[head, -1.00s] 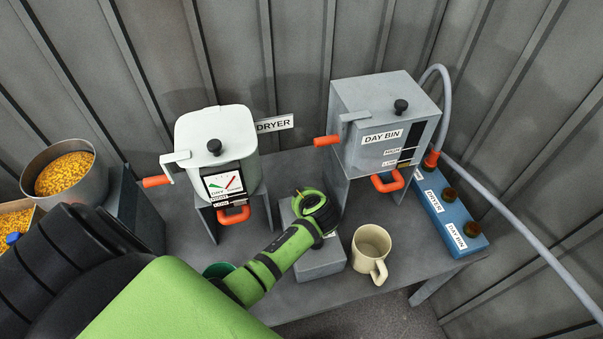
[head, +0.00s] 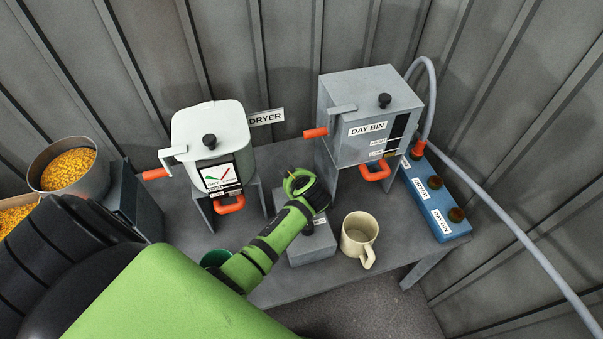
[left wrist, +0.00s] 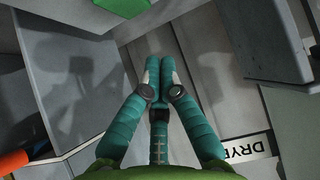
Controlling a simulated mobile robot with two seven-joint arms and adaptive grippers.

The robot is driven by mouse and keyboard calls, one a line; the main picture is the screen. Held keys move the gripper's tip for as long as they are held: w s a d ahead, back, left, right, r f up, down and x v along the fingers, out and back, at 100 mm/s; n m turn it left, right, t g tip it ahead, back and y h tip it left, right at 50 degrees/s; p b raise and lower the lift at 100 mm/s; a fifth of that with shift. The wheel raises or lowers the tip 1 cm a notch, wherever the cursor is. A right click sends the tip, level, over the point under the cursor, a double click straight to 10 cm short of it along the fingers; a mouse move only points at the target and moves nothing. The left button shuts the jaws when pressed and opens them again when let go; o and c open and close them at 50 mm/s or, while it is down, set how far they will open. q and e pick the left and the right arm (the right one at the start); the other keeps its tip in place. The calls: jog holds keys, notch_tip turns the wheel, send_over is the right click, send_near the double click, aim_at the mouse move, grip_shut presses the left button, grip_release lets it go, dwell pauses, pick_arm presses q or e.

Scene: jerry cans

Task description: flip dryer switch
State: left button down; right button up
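The dryer (head: 208,130) is a pale canister with an orange-handled crank, a dial and an orange lower handle, beside a wall sign reading DRYER (head: 266,117). A low grey box (head: 308,246) with a small white label stands on the bench right of it. My left gripper (head: 303,185) is over this box and hides much of its top; no switch shows clearly there. In the left wrist view its teal fingers (left wrist: 159,65) are together with nothing visible between them. A partly cut-off dryer label (left wrist: 248,150) lies at lower right there. My right gripper is not in view.
The day bin (head: 365,105) stands right of the dryer. A beige mug (head: 358,236) is close right of the grey box. A blue box (head: 437,203) with brown round knobs and labels lies at right. A pan of yellow grains (head: 70,168) is at left.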

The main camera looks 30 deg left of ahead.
pick_arm(q)
jog(key=v, duration=0.9)
jog(key=shift+a+r+b, duration=0.15)
jog(key=shift+r+b, duration=0.3)
jog(key=shift+r, duration=0.05)
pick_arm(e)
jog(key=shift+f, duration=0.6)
pick_arm(q)
jog(key=shift+w, duration=0.15)
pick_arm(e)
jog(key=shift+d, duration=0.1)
